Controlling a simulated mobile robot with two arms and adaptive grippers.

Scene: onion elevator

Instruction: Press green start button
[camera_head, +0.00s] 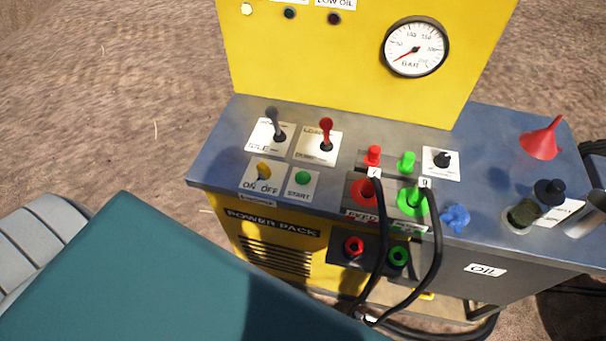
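The green start button (303,178) is a small round button on a white plate (300,190) marked START, on the grey top of the power pack (228,150). It is uncovered and in clear view. To its left is a yellow switch (264,171) on a plate marked ON OFF, its lever tilted. Neither of my grippers shows in the head view, so nothing is seen near or touching the button.
Behind the button stand a grey lever (274,124) and a red lever (326,133). Red and green hose fittings (411,201) with black hoses (436,240) lie to the right. A teal surface (150,270) fills the lower left. A gauge (415,47) sits on the yellow panel.

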